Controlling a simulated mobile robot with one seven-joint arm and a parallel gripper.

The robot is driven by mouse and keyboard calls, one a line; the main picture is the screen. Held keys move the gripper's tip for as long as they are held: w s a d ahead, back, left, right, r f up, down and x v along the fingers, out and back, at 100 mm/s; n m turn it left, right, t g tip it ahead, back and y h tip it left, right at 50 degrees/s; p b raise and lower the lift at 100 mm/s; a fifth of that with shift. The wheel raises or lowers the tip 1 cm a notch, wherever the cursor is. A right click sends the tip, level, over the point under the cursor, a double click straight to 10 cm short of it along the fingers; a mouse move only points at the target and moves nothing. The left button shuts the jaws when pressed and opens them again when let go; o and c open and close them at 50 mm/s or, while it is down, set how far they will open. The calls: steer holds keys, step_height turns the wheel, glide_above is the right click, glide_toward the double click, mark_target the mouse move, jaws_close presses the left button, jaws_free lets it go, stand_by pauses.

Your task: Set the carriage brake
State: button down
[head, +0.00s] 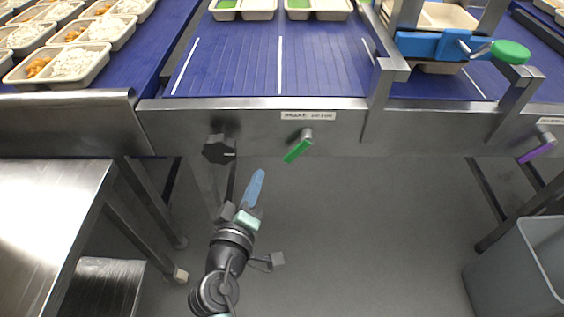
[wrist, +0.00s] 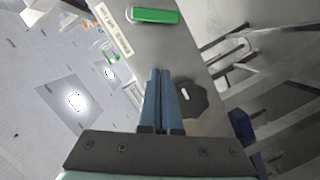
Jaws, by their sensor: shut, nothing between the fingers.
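A green brake lever (head: 298,148) hangs tilted down-left from a pivot on the steel front rail, beneath a label reading "BRAKE" (head: 307,116). The green lever also shows at the top of the wrist view (wrist: 156,16), with the label (wrist: 113,30) beside it. My gripper (head: 258,174) has its blue fingers together and empty, below and left of the lever and apart from it. In the wrist view, the closed fingers (wrist: 161,74) point up toward the rail. The carriage (head: 432,45) with a green knob (head: 510,52) stands over the belt at the upper right.
A black knob (head: 219,149) sits on the rail left of the lever, close to my gripper. A purple lever (head: 537,150) hangs at the far right. A steel table (head: 50,200) stands at left and a grey bin (head: 515,265) at lower right. The floor between is clear.

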mark_target(298, 147)
stand_by(0.3)
steer(key=b+x, duration=0.1)
steer(key=x, duration=0.9)
steer(key=shift+w+d+f, duration=0.1)
steer(key=shift+w+d, duration=0.05)
steer(key=shift+d+f, duration=0.7)
steer(key=shift+d, duration=0.25)
steer(key=shift+d+f, duration=0.35)
steer(key=shift+d, duration=0.15)
